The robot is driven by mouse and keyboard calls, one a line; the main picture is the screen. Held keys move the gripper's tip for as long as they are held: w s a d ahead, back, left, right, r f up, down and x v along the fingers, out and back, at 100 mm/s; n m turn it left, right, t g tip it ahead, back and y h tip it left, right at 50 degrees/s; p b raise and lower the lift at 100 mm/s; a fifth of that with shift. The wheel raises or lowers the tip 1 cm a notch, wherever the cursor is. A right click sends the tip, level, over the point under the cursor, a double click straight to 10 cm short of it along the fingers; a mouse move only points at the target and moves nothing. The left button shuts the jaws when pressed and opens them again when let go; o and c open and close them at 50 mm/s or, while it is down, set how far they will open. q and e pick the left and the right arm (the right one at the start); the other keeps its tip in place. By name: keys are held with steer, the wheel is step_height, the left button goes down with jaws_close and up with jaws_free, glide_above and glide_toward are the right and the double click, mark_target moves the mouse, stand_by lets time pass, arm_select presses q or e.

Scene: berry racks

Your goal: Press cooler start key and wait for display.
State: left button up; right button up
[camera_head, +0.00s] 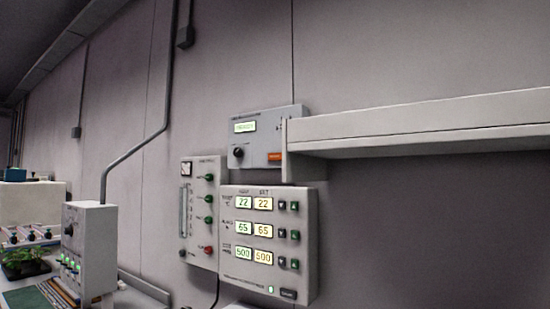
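A grey wall box (260,124) has a small lit green display (245,127), a black knob (238,152) and an orange key (275,157); its lettering is too small to read. Below it, a white control panel (240,276) shows paired lit readouts of 22, 65 and 500, with small dark buttons at their right. A dark key (287,293) and a green light (270,289) sit along its bottom edge. I cannot tell which key is the cooler start key. Neither of my grippers is in view.
A flow-meter panel (200,212) with green knobs and a red one adjoins the control panel. A long white ledge (420,130) juts in from the right, overlapping the grey box's right edge. At left stand a white switch box (90,245) and a green plant (22,258).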

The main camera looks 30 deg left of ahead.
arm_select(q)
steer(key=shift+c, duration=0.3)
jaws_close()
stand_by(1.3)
